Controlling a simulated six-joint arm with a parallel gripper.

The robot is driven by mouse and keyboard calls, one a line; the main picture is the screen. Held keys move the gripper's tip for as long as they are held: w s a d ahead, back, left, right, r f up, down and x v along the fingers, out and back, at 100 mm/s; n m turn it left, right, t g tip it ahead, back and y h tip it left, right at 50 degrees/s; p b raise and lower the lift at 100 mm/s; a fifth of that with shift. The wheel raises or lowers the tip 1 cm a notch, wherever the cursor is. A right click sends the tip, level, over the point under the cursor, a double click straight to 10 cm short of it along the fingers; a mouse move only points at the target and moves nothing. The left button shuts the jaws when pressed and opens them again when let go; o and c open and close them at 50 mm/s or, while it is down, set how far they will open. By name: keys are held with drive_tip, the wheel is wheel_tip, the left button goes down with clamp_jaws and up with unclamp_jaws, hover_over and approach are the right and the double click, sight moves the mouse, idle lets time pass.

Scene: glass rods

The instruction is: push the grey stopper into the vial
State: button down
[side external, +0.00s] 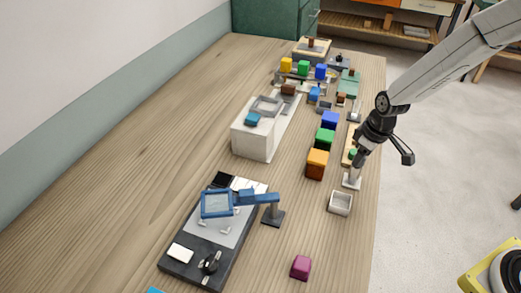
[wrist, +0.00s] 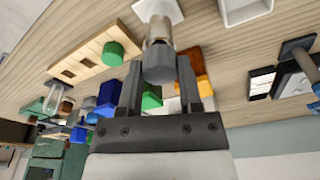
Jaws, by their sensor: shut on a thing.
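My gripper (wrist: 159,84) is shut on the grey stopper (wrist: 159,66), which sits between its two fingers in the wrist view. The vial (wrist: 158,31) is a short, clear, brownish-looking cylinder directly beyond the stopper, on a white square base (wrist: 158,9). The stopper lines up with the vial and appears to meet its mouth; how far it is in, I cannot tell. In the side view my gripper (side external: 361,158) points down over the vial's white base (side external: 351,182) near the table's right edge, and the stopper is too small to make out.
A wooden block with holes and a green peg (wrist: 113,53) stands close beside the vial. Orange (side external: 317,164), green (side external: 325,137) and blue (side external: 329,119) blocks stand in a row to the left. A white open box (side external: 340,202) is just in front.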

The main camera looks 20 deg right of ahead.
drive_tip(key=shift+f, duration=0.35)
drive_tip(key=c, duration=0.5)
unclamp_jaws()
drive_tip(key=shift+c, duration=0.2)
wheel_tip(320, 180, up, 11)
drive_tip(key=s, duration=0.1)
drive_tip(key=shift+s+d, duration=0.25)
drive_tip(key=shift+d, duration=0.05)
idle(0.8)
drive_tip(key=shift+f, duration=0.1)
idle(0.3)
drive_tip(key=s+f+m, duration=0.1)
drive_tip(key=s+m, duration=0.1)
drive_tip(key=s, duration=0.4)
drive_tip(key=s+f+m+t, duration=0.1)
drive_tip(key=s+m, duration=0.1)
drive_tip(key=s, duration=0.4)
drive_tip(key=shift+d+f+m+h, duration=0.2)
drive_tip(key=shift+f+m+h, duration=0.1)
drive_tip(key=shift+f, duration=0.05)
